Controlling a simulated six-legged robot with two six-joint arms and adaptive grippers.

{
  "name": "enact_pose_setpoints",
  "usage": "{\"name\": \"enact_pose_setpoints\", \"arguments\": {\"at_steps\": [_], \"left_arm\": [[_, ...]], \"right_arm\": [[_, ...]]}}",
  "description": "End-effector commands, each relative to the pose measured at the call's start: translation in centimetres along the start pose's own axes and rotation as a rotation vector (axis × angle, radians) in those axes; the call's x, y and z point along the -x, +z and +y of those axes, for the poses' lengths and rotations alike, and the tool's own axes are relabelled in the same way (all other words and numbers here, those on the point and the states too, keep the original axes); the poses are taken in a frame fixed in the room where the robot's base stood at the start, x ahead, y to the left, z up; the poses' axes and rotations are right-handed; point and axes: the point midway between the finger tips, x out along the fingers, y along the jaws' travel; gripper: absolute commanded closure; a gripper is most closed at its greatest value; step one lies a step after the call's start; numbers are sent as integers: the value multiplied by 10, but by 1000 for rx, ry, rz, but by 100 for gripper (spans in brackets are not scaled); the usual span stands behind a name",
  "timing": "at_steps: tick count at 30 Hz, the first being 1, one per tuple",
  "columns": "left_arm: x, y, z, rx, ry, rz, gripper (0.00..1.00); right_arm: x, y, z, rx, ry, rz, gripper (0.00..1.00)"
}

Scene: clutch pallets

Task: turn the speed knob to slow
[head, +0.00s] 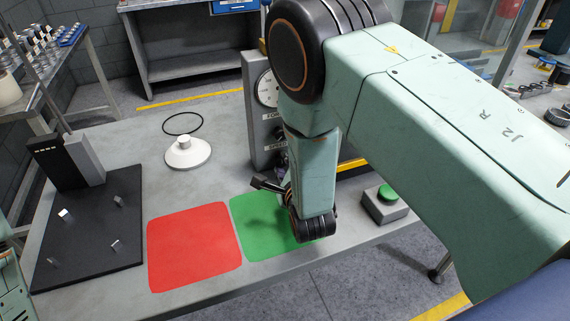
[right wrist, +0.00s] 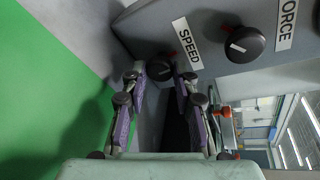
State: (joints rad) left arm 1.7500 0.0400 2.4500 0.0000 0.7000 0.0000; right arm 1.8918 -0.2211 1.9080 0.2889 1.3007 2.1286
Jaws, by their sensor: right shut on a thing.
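The speed knob (right wrist: 159,70) is a small dark round knob on the grey panel (right wrist: 210,70), beside the white SPEED label (right wrist: 187,43) in the right wrist view. My right gripper (right wrist: 163,78) is shut on it, with one purple-padded finger on each side. The knob's pointer mark is hard to make out; a bit of red shows at its edge. In the head view the panel (head: 256,138) stands upright on the table, and my right gripper (head: 273,185) is at its front, mostly hidden by my wrist. My left gripper is not in view.
A black FORCE knob (right wrist: 245,44) sits beside the speed knob. A dial gauge (head: 266,88) is higher on the panel. Red (head: 192,246) and green (head: 258,226) mats lie in front. A green button box (head: 386,207) stands right, a white disc (head: 187,153) left, and a black pegged board (head: 90,240) far left.

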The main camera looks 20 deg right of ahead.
Motion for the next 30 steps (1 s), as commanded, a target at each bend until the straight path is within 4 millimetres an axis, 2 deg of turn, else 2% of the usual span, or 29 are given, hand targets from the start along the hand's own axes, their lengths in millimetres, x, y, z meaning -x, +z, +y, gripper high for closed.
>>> {"name": "enact_pose_setpoints", "arguments": {"at_steps": [12, 30], "left_arm": [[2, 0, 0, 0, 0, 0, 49], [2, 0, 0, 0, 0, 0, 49]], "right_arm": [[0, 2, 3, 216, -52, 34, 100], [0, 2, 4, 260, -61, 42, 100]]}}
